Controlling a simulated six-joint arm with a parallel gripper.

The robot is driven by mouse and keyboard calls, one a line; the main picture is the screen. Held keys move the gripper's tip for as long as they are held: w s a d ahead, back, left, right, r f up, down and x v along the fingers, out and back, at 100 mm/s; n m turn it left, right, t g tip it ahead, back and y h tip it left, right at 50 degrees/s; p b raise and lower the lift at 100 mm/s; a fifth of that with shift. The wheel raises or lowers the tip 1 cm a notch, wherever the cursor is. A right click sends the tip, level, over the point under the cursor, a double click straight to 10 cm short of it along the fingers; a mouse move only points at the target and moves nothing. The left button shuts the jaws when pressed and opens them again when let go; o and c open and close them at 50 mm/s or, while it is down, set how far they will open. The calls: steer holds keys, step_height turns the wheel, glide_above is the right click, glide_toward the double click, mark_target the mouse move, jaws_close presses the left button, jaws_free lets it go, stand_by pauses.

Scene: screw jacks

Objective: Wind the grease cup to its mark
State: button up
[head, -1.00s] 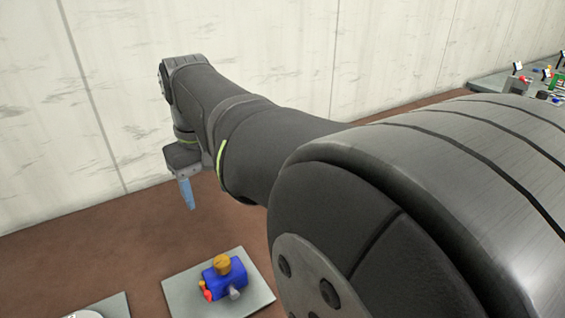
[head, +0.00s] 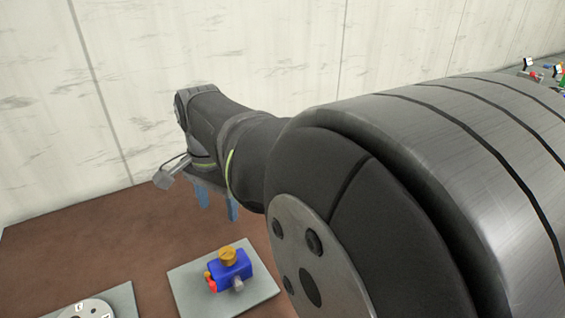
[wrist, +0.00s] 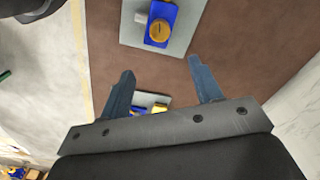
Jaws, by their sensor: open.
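The grease cup (head: 228,256) is a yellow-orange round knob on top of a blue body (head: 236,269). The body has a red part at its left and a grey stub in front, and stands on a grey plate (head: 189,289). In the wrist view the cup (wrist: 159,29) is seen from above with a dark line across its top; its mark cannot be made out. My gripper (head: 217,203) is above the table, behind the cup in the head view. In the wrist view its two blue fingers (wrist: 160,68) are apart, empty and clear of the cup.
A white round dial (head: 88,310) on another grey plate is cut off at the lower left. Another blue and yellow piece (wrist: 150,109) shows between the finger bases in the wrist view. A pale wall (head: 250,50) stands behind the brown table (head: 80,250). Small coloured parts lie at the far right.

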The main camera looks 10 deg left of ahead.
mark_target(227, 252)
step_height(227, 252, down, 15)
steer(key=shift+r, duration=0.1)
stand_by(0.3)
steer(key=c, duration=1)
